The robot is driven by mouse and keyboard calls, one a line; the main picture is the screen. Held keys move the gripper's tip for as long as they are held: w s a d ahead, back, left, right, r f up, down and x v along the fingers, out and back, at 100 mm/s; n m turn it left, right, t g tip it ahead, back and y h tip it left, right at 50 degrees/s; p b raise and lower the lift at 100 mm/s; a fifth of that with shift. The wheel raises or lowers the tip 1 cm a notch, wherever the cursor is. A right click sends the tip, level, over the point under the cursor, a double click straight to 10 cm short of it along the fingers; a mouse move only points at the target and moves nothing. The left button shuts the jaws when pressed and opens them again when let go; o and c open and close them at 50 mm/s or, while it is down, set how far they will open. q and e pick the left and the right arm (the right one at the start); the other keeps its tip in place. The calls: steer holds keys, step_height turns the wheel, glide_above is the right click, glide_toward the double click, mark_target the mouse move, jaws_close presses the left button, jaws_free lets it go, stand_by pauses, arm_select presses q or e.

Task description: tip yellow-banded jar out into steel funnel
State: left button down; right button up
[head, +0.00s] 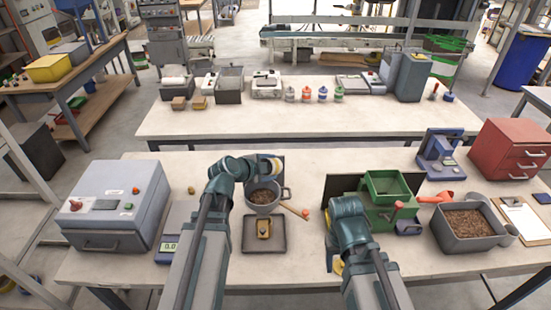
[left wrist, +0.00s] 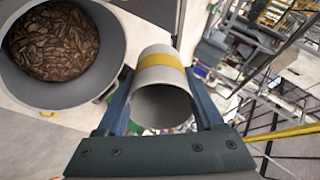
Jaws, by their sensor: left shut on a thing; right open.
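The yellow-banded jar (left wrist: 162,72) is pale grey and lies tilted between the fingers of my left gripper (left wrist: 163,110) in the left wrist view. Its open mouth shows a grey inside with no pellets visible. In the head view the jar (head: 272,166) is partly hidden by my left gripper (head: 262,164), just above and behind the steel funnel. The funnel (head: 254,206) holds brown pellets. It also shows in the left wrist view (left wrist: 100,82), beside the jar. My right gripper (head: 338,258) is open, low at the green machine, its fingers mostly hidden by my arm.
A blue-grey cabinet (head: 115,205) stands left. The green machine (head: 388,187) and a grey bin (head: 447,242) of brown pellets stand right. A wooden-handled tool (head: 294,209) lies beside the funnel.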

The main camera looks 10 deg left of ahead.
mark_target(277, 159)
arm_select(q)
steer(key=shift+w+r+p, duration=0.1)
steer(key=shift+r+p, duration=0.1)
steer(key=shift+p, duration=0.2)
steer(key=w+g+p, duration=0.1)
steer(key=g+p, duration=0.1)
steer(key=r+g+y+p, duration=0.1)
steer(key=p, duration=0.2)
steer(key=shift+w+d+g+p, duration=0.15)
steer(key=shift+w+g+p, duration=0.15)
steer(key=shift+w+g, duration=0.1)
steer(key=shift+w+d+f+g+y+p, duration=0.2)
steer(key=shift+w+f+g+y+p, duration=0.15)
steer(key=shift+w+g+p, duration=0.65)
steer(key=shift+w+d+f+g+y, duration=0.15)
steer(key=shift+f+g+y, duration=0.1)
steer(key=shift+g, duration=0.35)
steer(key=shift+w+d+f+g+y, duration=0.1)
steer(key=shift+f+g, duration=0.15)
steer(key=shift+g, duration=0.35)
steer(key=shift+g, duration=0.3)
steer(key=shift+s+f, duration=0.1)
steer(key=shift+s, duration=0.05)
